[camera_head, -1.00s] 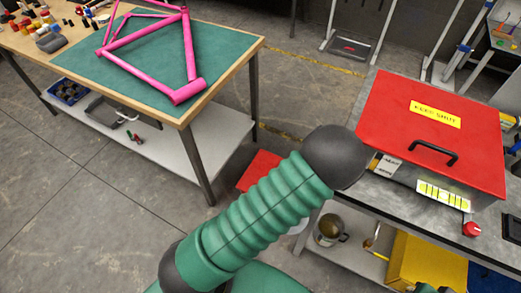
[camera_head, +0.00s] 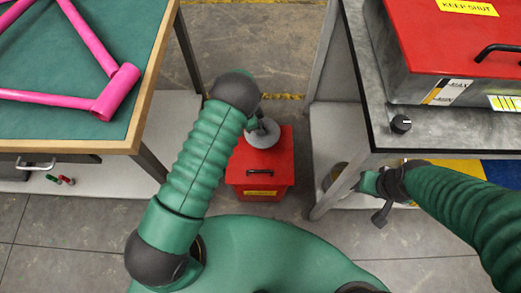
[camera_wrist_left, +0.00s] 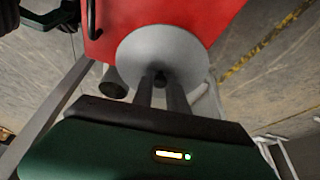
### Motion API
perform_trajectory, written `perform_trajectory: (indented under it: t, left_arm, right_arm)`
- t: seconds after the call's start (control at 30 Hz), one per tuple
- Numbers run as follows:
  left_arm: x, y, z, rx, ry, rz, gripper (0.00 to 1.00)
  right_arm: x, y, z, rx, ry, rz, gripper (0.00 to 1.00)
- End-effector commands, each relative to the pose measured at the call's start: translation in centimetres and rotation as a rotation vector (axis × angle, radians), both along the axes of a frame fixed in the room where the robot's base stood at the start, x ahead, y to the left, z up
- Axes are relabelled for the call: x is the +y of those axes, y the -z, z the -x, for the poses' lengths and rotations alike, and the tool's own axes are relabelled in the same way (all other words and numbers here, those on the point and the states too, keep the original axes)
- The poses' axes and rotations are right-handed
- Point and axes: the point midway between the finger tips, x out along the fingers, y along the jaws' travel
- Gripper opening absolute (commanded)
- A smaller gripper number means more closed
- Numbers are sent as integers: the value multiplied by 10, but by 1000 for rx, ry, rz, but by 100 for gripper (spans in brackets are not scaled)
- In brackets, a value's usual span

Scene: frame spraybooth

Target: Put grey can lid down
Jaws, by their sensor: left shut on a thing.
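The grey can lid (camera_head: 264,136) is a round flat disc, seen over the top of a red box in the head view. In the left wrist view the lid (camera_wrist_left: 180,45) fills the upper middle, with a small dark knob at its near side. My left gripper (camera_wrist_left: 161,80) is shut on the lid at this knob. In the head view my left gripper (camera_head: 260,126) is mostly hidden by its arm. Whether the lid touches the box is unclear. My right gripper (camera_head: 370,200) is by the right bench's front edge, its fingers unclear.
The red box (camera_head: 262,172) with a black handle stands on the floor between two benches. The left bench (camera_head: 120,140) holds a pink frame. The right bench (camera_head: 440,128) bears a red-lidded metal case (camera_head: 420,45). A can (camera_head: 335,176) is on its lower shelf.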

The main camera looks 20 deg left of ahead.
Motion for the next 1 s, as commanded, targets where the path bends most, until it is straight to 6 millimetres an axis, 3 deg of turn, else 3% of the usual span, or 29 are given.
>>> perform_trajectory:
  t: [0.23, 0.5, 0.87, 0.9, 1.0]
  left_arm:
    - [6, 54, 0, 2, 14, 5, 0]
    - [5, 99, -1, 0, 14, 4, 0]
    - [5, 104, -1, -1, 14, 4, 0]
    - [5, 103, -1, -1, 13, 4, 23]
    - [5, 103, -1, -1, 13, 4, 37]
  right_arm:
    - [0, 22, 0, -1, -1, 0, 36]
    - [1, 38, 0, -1, -1, 0, 36]
    - [0, 39, 0, -1, -1, 0, 36]
    - [0, 38, 0, -1, -1, 0, 36]
    - [0, 38, 0, -1, -1, 0, 36]
